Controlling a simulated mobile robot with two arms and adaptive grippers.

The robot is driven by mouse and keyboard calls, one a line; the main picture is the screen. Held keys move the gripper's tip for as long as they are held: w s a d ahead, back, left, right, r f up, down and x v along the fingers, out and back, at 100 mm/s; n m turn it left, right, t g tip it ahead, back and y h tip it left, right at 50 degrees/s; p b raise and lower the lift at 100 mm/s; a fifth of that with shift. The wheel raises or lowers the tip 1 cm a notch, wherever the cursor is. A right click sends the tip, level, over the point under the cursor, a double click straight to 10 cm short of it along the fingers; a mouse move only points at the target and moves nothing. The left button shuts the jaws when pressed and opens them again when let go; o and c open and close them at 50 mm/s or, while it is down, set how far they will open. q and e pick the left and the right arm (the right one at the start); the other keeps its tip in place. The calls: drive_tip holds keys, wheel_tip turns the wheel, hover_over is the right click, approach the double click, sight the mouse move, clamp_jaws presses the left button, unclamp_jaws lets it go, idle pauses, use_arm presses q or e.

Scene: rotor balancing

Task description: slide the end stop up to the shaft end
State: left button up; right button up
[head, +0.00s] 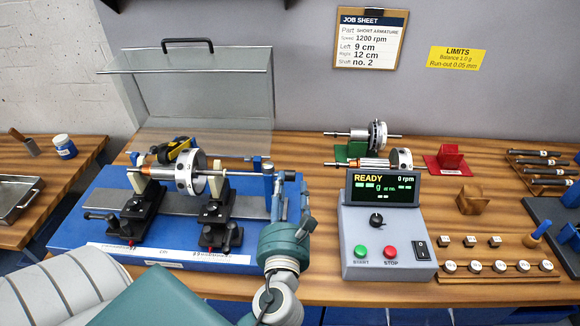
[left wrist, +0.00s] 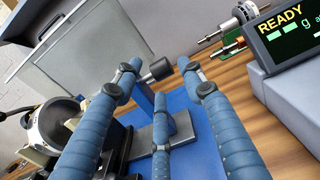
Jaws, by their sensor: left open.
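The end stop (head: 257,162), a blue post, stands at the right end of the balancing machine, partly hidden by my left gripper. In the left wrist view the end stop (left wrist: 143,97) carries a dark round knob and shows between the fingers. My left gripper (head: 286,182) is open, its blue fingers spread around or just before the post; I cannot tell whether they touch it. The rotor (head: 190,174), a silver disc on a shaft, rests on two black supports to the left. The gap between shaft end and stop is hard to judge. My right gripper is not in view.
A clear hinged cover (head: 200,90) stands raised behind the machine's blue base (head: 80,240). A control box (head: 388,235) reading READY stands close on the right.

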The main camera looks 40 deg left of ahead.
sight(289, 179)
use_arm(q)
drive_tip(key=p+x, duration=0.1)
drive_tip(key=x, duration=0.5)
drive_tip(key=shift+w+a+f, duration=0.1)
drive_tip(key=shift+w, duration=0.1)
